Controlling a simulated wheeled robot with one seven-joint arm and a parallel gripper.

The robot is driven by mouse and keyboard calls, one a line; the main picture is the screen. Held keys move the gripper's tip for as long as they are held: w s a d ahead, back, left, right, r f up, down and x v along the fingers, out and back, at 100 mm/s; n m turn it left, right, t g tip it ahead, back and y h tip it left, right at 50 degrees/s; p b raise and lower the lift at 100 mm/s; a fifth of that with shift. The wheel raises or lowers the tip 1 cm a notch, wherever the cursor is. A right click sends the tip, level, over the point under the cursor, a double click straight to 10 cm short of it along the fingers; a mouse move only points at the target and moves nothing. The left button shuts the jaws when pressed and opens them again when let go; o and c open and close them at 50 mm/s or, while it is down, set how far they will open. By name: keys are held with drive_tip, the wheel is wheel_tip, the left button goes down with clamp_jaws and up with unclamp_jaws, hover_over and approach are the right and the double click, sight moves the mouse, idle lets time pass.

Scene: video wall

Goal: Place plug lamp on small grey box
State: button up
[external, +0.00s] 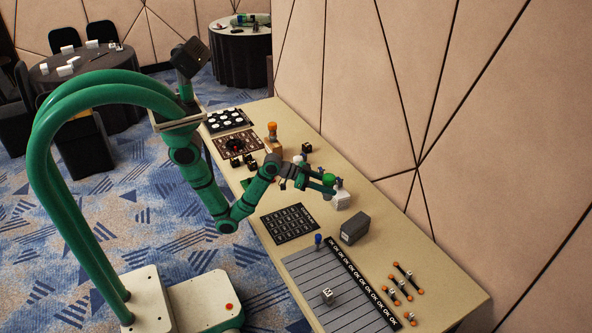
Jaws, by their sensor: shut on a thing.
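My gripper (325,186) reaches out over the table and is shut on a small green-topped piece, which looks like the plug lamp (329,179). The lamp is held upright, close above or beside a white box (342,201); I cannot tell whether they touch. The fingers hide part of the lamp. The small grey box (355,229) is dark grey and lies on the table just in front of the white box, toward the lower right. Its top is bare.
The long tan table (440,283) runs along a wall. A black grid mat (288,222), a striped grey mat (335,301) with a small white cube (327,295), a blue-topped peg (318,241) and orange-ended rods (403,273) lie nearby. An orange-topped piece (272,131) stands farther back.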

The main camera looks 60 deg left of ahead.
drive_tip(key=shift+s+d+r+m+h, duration=0.15)
drive_tip(key=shift+s+d, duration=0.05)
drive_tip(key=shift+d, duration=0.3)
drive_tip(key=shift+s+d+r+m+h, duration=0.15)
drive_tip(key=shift+s+d, duration=0.05)
drive_tip(key=shift+d, duration=0.25)
drive_tip(key=a+f+x, duration=0.1)
drive_tip(key=x, duration=0.7)
hover_over(353, 218)
drive_tip(key=shift+w+a+f, duration=0.1)
drive_tip(key=shift+a+f, duration=0.05)
drive_tip(key=shift+f, duration=4.35)
drive_tip(key=shift+f, duration=0.2)
drive_tip(key=o, duration=1.1)
drive_tip(key=shift+r, duration=0.1)
